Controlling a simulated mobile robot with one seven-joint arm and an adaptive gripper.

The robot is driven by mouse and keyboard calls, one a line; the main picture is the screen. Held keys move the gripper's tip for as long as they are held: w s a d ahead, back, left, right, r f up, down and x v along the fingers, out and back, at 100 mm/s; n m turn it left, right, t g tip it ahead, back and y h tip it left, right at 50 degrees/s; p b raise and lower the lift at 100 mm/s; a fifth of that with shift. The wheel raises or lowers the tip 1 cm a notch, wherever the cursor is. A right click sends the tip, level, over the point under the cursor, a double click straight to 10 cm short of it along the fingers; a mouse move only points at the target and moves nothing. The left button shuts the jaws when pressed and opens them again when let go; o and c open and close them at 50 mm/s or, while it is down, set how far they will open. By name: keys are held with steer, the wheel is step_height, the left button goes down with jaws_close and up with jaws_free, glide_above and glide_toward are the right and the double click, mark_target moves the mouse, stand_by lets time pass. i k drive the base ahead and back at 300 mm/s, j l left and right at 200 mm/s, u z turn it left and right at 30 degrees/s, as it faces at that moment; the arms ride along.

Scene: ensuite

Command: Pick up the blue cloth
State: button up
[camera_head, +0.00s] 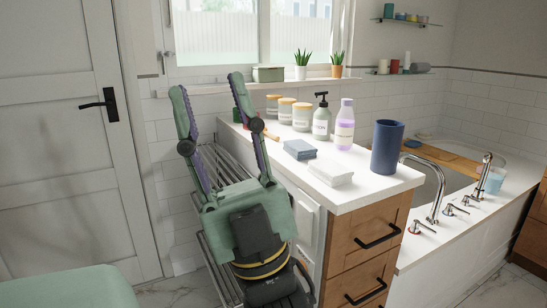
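The blue cloth (299,149) is a small folded grey-blue stack. It lies on the white countertop, behind and to the left of a folded white cloth (331,172). My gripper (207,83) is at the left end of the counter, with its green fingers spread wide and pointing up in the picture. It is open, and I see nothing between the fingers. In the picture the blue cloth is to the right of the right finger, apart from it. The right finger covers part of the counter's left edge.
A towel rack (212,165) is behind my gripper. A bathtub with a curved tap (435,185) is at right.

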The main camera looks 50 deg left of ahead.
mark_target(299, 149)
steer(key=u, duration=1.25)
